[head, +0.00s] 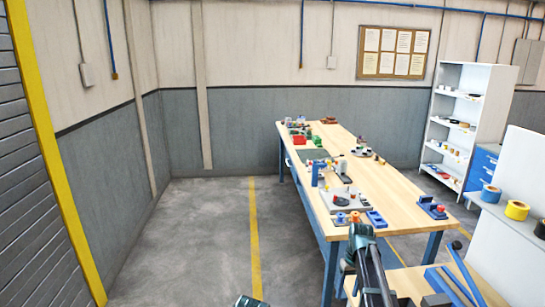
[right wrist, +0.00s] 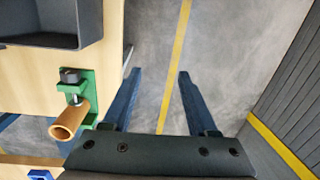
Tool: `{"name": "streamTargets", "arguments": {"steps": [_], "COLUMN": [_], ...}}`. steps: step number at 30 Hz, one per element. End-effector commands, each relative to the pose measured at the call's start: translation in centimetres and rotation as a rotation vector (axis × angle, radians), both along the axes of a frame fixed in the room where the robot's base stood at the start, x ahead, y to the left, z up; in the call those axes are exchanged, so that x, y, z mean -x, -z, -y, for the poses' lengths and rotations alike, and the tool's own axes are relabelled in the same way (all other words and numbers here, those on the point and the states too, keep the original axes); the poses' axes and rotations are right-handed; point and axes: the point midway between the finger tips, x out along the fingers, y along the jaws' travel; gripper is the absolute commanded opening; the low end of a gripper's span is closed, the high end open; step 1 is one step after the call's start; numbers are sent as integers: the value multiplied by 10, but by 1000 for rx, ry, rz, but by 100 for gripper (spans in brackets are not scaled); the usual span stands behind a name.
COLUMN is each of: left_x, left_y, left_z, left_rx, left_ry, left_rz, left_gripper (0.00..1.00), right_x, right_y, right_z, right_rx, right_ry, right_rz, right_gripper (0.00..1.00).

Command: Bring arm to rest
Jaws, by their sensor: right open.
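My right gripper (head: 361,236) is in front of the near end of the long workbench (head: 385,185) in the head view. In the right wrist view my right gripper (right wrist: 159,75) has its two blue fingers wide apart. Nothing is between them, and bare floor with a yellow line shows behind. A small dark part of my left arm shows at the bottom edge of the head view; its jaws cannot be made out.
In the right wrist view a green clamp (right wrist: 75,85) with a copper-coloured tube (right wrist: 72,119) and a dark tray (right wrist: 55,25) are left of the fingers. Tape rolls (head: 517,210) sit on a right-hand shelf. Open floor (head: 205,235) lies left of the workbench.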

Motion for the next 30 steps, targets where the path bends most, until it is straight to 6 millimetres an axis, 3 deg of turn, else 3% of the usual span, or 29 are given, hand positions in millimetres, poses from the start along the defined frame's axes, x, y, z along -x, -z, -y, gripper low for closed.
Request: {"name": "streamTargets", "arguments": {"steps": [1, 6, 9, 12, 15, 20, 29, 30], "left_x": [0, 0, 0, 0, 0, 0, 0, 0], "left_y": [6, 16, 22, 26, 28, 29, 29, 29], "left_z": [0, 0, 0, 0, 0, 0, 0, 0], "left_rx": [0, 0, 0, 0, 0, 0, 0, 0], "left_ry": [0, 0, 0, 0, 0, 0, 0, 0], "left_rz": [0, 0, 0, 0, 0, 0, 0, 0], "left_gripper": [77, 77, 77, 77, 77, 77, 77, 71], "right_x": [35, 120, 170, 210, 237, 254, 254, 254], "right_y": [6, 17, 22, 26, 28, 29, 29, 29], "right_z": [-36, -122, -157, -179, -191, -199, -200, -200], "right_rx": [18, 82, 117, 145, 164, 179, 179, 179], "right_ry": [-29, -95, -132, -160, -178, -191, -191, -191], "right_rz": [-2, 0, 9, 20, 30, 40, 40, 40], "right_gripper": [59, 59, 59, 59, 59, 59, 59, 54]}}
